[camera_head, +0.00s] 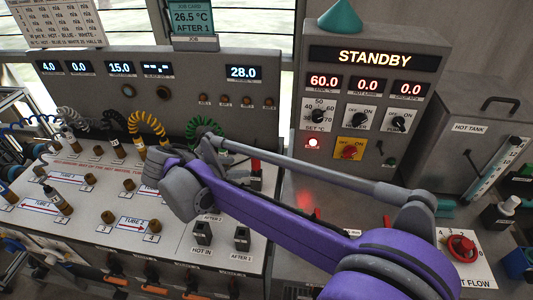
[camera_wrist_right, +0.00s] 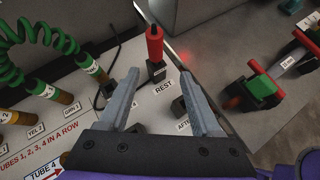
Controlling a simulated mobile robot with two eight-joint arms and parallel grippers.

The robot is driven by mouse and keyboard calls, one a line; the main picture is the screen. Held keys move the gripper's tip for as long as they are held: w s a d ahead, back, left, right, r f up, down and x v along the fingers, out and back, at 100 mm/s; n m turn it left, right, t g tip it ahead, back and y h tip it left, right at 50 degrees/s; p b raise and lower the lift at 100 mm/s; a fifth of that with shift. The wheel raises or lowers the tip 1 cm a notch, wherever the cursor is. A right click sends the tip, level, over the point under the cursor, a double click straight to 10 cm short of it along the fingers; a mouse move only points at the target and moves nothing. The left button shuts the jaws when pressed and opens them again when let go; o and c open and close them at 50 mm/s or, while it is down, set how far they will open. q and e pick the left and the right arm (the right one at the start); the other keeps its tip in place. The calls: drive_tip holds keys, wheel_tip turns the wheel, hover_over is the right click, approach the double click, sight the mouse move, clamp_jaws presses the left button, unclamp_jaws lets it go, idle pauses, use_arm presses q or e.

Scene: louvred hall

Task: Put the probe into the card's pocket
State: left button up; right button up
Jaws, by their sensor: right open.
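The job card (camera_head: 192,20) at the top reads 26.5 °C and AFTER 1. The probe (camera_wrist_right: 155,43) has a red handle and stands upright in the black block labelled REST (camera_wrist_right: 157,72). The red handle (camera_head: 256,165) also shows in the head view beyond my right arm. The black AFTER 1 pocket (camera_head: 242,238) is at the bench's front right and looks empty. My right gripper (camera_wrist_right: 157,78) is open, its fingers spread on the near side of the probe, with nothing between them. In the head view my wrist hides most of it. My left gripper is out of view.
The black HOT IN pocket (camera_head: 203,232) stands left of AFTER 1. My arm covers part of the bench. Coiled cables, one green (camera_wrist_right: 45,45), end in plugs along the panel. The STANDBY heater unit (camera_head: 365,100) and hot tank (camera_head: 470,135) stand to the right.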

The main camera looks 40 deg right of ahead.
sight(255, 160)
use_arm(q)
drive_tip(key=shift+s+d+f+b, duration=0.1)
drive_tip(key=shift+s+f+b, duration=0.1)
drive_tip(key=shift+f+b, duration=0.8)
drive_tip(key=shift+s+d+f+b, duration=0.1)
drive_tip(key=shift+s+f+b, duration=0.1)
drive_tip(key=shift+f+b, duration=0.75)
use_arm(e)
drive_tip(key=shift+n+h, duration=0.3)
drive_tip(key=shift+n, duration=0.2)
drive_tip(key=shift+w+d+r+x, duration=0.1)
drive_tip(key=shift+w+r+x, duration=0.05)
drive_tip(key=shift+x, duration=1.5)
drive_tip(key=shift+w+d+r+x, duration=0.1)
drive_tip(key=shift+w+r+x, duration=0.1)
drive_tip(key=shift+x, duration=1.5)
drive_tip(key=shift+w+d+r+x, duration=0.1)
drive_tip(key=shift+w+x, duration=0.05)
drive_tip(key=shift+x, duration=1.5)
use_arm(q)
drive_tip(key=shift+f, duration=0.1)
use_arm(e)
clamp_jaws()
